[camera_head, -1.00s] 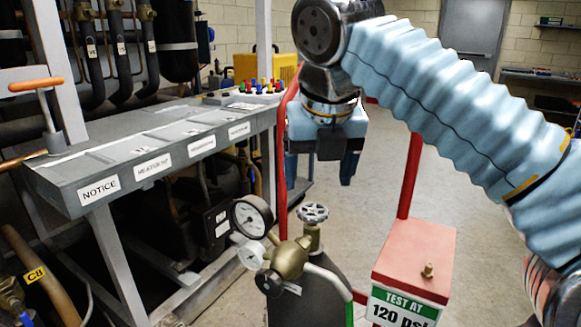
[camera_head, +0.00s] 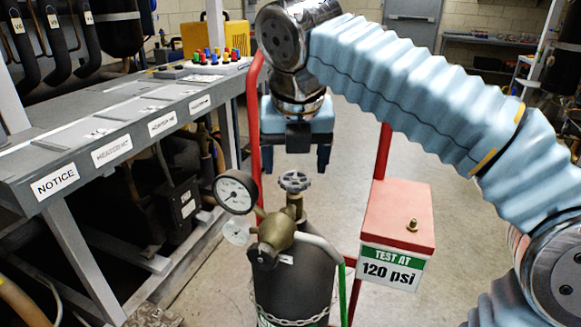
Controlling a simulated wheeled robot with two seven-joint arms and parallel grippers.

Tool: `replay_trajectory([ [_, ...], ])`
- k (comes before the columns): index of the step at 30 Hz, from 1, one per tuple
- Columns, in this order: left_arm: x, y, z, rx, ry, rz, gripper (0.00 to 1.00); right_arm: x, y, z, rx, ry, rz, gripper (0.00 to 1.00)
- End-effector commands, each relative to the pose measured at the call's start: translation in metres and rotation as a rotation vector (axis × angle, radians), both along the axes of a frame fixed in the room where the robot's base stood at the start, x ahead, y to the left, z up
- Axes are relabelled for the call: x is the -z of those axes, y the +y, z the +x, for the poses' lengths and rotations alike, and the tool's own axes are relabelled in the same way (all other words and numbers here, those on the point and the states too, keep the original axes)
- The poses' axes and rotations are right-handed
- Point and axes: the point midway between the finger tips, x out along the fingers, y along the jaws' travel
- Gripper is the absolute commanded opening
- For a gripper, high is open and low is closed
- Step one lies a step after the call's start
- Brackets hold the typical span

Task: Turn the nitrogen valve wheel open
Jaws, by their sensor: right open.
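The nitrogen valve wheel (camera_head: 294,181) is a small grey spoked handwheel on top of the brass valve of a dark gas cylinder (camera_head: 300,275). A brass regulator (camera_head: 274,232) with a round white gauge (camera_head: 236,191) sits in front and to the left of it. My right gripper (camera_head: 296,170) points down just above the wheel, its two dark fingers spread apart to either side. It is open and holds nothing. I cannot tell from this view whether the fingers reach down to the rim. My left gripper is not in view.
A red box (camera_head: 398,215) with a "TEST AT 120 psi" sign (camera_head: 390,268) stands right of the cylinder. A red cart frame (camera_head: 253,140) rises behind it. A grey bench (camera_head: 120,130) with labels runs along the left. The floor behind is clear.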

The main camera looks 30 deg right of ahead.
Motion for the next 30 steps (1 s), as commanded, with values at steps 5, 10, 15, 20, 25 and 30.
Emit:
replay_trajectory([
  [5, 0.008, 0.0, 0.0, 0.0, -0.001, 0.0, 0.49, 0.035, -0.006, 0.01, 0.001, 0.002, 0.0, 0.77],
  [10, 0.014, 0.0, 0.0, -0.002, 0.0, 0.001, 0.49, 0.038, -0.003, 0.013, 0.279, 0.003, 0.0, 0.77],
  [15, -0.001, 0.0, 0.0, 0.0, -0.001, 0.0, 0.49, 0.035, -0.002, 0.015, 0.584, 0.003, -0.002, 0.77],
  [20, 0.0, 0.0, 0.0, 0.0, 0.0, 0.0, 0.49, 0.034, -0.002, 0.016, 0.799, 0.002, -0.002, 0.77],
  [25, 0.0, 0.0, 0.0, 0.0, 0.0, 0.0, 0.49, 0.034, -0.002, 0.016, 0.904, 0.0, 0.0, 0.77],
  [30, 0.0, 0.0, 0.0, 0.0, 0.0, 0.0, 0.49, 0.034, -0.002, 0.016, 0.92, -0.001, 0.0, 0.77],
])
